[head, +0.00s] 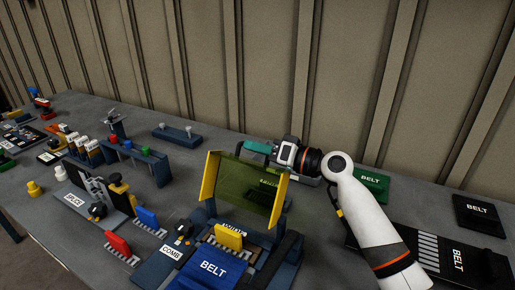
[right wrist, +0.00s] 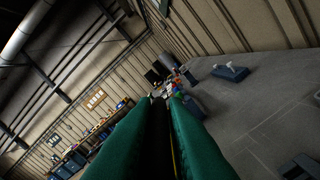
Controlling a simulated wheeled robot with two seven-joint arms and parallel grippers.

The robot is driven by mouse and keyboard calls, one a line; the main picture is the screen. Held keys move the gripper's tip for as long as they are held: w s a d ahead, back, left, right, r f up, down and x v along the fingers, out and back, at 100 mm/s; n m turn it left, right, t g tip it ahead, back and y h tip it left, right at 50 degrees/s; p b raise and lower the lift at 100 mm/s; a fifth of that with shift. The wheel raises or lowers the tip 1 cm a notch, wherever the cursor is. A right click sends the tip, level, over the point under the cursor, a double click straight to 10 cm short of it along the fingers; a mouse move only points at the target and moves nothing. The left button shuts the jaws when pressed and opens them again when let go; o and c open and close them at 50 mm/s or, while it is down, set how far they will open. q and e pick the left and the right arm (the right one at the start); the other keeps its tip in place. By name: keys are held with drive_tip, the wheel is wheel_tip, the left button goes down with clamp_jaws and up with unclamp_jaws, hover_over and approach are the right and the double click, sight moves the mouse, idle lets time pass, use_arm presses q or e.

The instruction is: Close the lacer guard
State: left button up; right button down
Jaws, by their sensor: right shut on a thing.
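The lacer guard (head: 243,187) is a see-through yellow-green panel with yellow side plates. It stands raised and tilted over the lacer, which has a yellow block (head: 228,236) and a metal comb strip. A blue piece marked BELT (head: 213,269) lies in front of it. My right gripper (head: 257,147), with teal fingers, is at the guard's top edge and shut on it. In the right wrist view the fingers (right wrist: 160,100) lie close together with a thin yellow strip between them. The exact grip contact is hard to see. My left gripper is not in view.
A blue rack (head: 138,161) and a SPLICE station (head: 84,205) stand to the left. Red (head: 118,243) and blue blocks stand nearer the lacer. A green BELT piece (head: 371,184) and a black BELT piece (head: 480,213) lie to the right. A ribbed wall stands behind the table.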

drive_tip(key=shift+s+a+n+b, duration=0.25)
drive_tip(key=shift+s+n+b, duration=0.35)
drive_tip(key=shift+s, duration=0.1)
drive_tip(key=s+a+n+b, duration=0.3)
drive_tip(key=s+n+b, duration=0.1)
drive_tip(key=s, duration=0.3)
drive_tip(key=shift+r+n, duration=0.4)
drive_tip(key=shift+n, duration=0.4)
drive_tip(key=shift+s, duration=0.1)
drive_tip(key=c, duration=1.5)
unclamp_jaws()
